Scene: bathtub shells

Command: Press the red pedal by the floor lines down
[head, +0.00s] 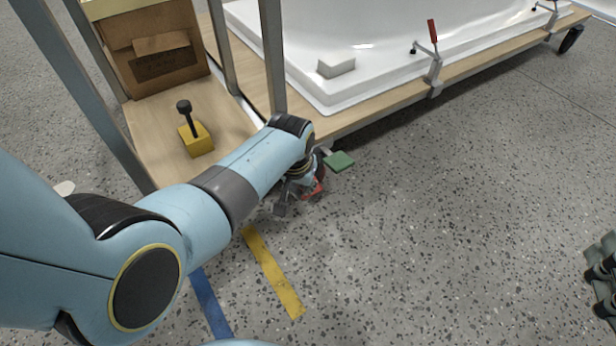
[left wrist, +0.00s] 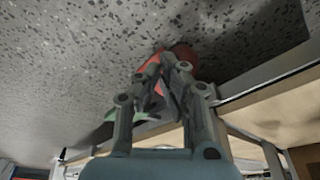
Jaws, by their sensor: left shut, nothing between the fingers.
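The red pedal (head: 315,187) is low at the frame's edge, just beyond the yellow floor line (head: 270,272) and the blue floor line (head: 209,303). It is mostly hidden by my left gripper (head: 298,196). In the left wrist view, red surface (left wrist: 184,50) shows behind the tips of my left gripper (left wrist: 171,63). The fingers are closed with nothing between them. I cannot tell whether they touch the pedal or whether it is down. My right gripper (head: 600,272) is partly in view at the right edge, and its jaw state is unclear.
A green pedal (head: 340,161) is close beside the red one. A wooden-edged cart carries the white tub shell (head: 400,50) and a red-handled clamp (head: 434,55). A yellow-based lever (head: 196,138) and cardboard box (head: 155,55) stand at left. Open speckled floor lies right.

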